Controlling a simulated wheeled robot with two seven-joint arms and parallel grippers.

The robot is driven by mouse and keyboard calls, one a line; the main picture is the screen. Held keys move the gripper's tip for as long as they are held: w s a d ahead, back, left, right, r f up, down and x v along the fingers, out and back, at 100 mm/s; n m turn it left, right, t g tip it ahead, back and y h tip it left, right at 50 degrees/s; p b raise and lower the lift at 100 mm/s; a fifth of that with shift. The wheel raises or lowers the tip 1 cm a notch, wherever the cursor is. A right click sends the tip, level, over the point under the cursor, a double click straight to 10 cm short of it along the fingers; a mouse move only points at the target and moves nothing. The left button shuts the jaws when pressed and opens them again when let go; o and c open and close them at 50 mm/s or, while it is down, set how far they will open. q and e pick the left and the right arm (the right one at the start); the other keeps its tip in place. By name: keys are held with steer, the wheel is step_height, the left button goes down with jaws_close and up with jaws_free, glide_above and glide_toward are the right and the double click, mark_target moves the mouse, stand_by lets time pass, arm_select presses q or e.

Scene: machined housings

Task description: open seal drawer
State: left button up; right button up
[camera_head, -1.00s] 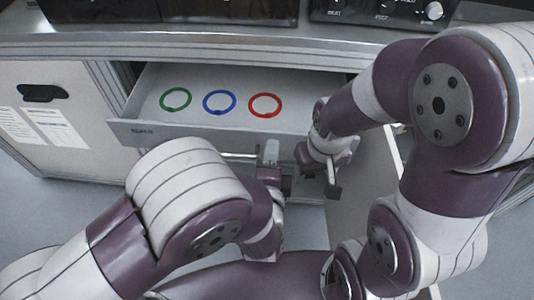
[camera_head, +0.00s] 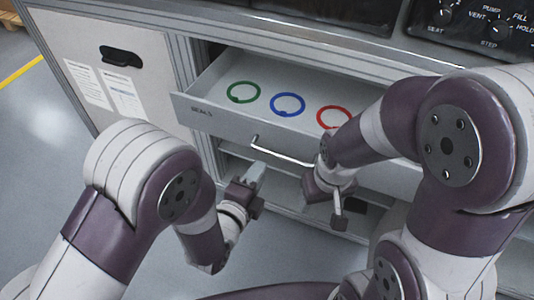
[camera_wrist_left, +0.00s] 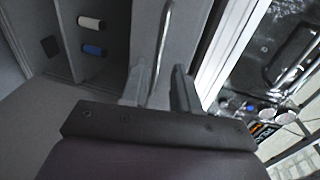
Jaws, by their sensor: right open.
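The seal drawer (camera_head: 228,122), labelled SEALS, stands pulled out of the cabinet. Inside lie a green ring (camera_head: 244,92), a blue ring (camera_head: 288,104) and a red ring (camera_head: 333,117). Its metal bar handle (camera_head: 280,154) runs along the front. My left gripper (camera_head: 256,176) is open and just in front of and below the handle. In the left wrist view the bar (camera_wrist_left: 160,50) shows between its two fingers (camera_wrist_left: 160,88), which appear apart from it. My right gripper (camera_head: 326,203) is open and empty, right of the handle; its forearm hides part of the drawer's right side.
A cabinet door (camera_head: 125,75) with a dark recess and paper sheets is at the left. A control panel with knobs (camera_head: 475,25) sits above right. White and blue cylinders (camera_wrist_left: 92,22) lie in a compartment in the left wrist view. Free floor (camera_head: 40,130) lies at the left.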

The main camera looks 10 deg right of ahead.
mark_target(272, 153)
arm_select(q)
steer(key=x, duration=0.9)
steer(key=shift+w+d+b, duration=0.1)
steer(key=shift+b, duration=0.25)
jaws_close()
